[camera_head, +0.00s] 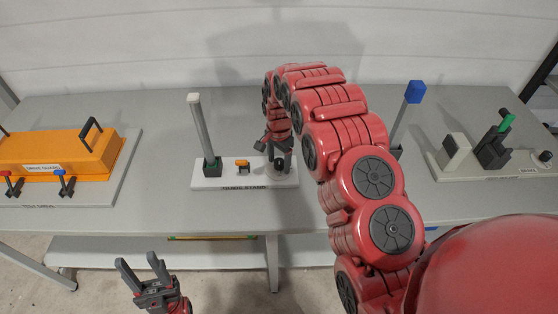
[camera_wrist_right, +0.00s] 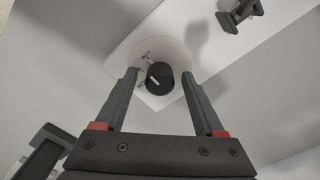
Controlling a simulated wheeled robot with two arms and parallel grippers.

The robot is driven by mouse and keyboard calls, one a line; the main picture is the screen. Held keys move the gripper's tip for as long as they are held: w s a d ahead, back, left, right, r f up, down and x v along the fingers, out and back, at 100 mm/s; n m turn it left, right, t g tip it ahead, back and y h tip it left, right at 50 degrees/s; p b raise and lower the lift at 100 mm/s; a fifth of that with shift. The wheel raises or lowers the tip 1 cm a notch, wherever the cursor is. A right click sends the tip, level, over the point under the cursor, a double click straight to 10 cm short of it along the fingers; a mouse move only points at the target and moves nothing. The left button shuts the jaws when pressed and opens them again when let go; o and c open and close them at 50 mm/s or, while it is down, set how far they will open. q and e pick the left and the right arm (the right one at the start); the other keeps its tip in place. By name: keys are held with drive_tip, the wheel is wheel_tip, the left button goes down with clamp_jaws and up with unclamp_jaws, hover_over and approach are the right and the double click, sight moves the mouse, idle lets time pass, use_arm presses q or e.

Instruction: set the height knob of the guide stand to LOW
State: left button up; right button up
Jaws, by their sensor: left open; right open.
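The guide stand (camera_head: 210,183) is a white base on the table. Its height knob (camera_wrist_right: 160,78) is a black round knob on a pale disc in the right wrist view. A white mark shows on the knob's left part, and small letters on the disc around it are hard to read; one label seems to start with H. My right gripper (camera_wrist_right: 158,76) is open, its fingers on either side of the knob; contact cannot be told. In the head view, my right gripper (camera_head: 278,150) partly hides the knob. My left gripper (camera_head: 138,260) is open and empty, in front of the table.
The stand also carries a grey post (camera_head: 200,130) and a small orange-topped part (camera_head: 242,164). An orange box (camera_head: 60,152) with a black handle stands left. A blue-topped post (camera_head: 414,92) and a board with black fixtures (camera_head: 492,148) are right. Table behind the stand is clear.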

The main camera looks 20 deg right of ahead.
sight(279, 160)
drive_tip(key=shift+r, duration=0.15)
wheel_tip(279, 160, up, 17)
drive_tip(key=p, duration=1.7)
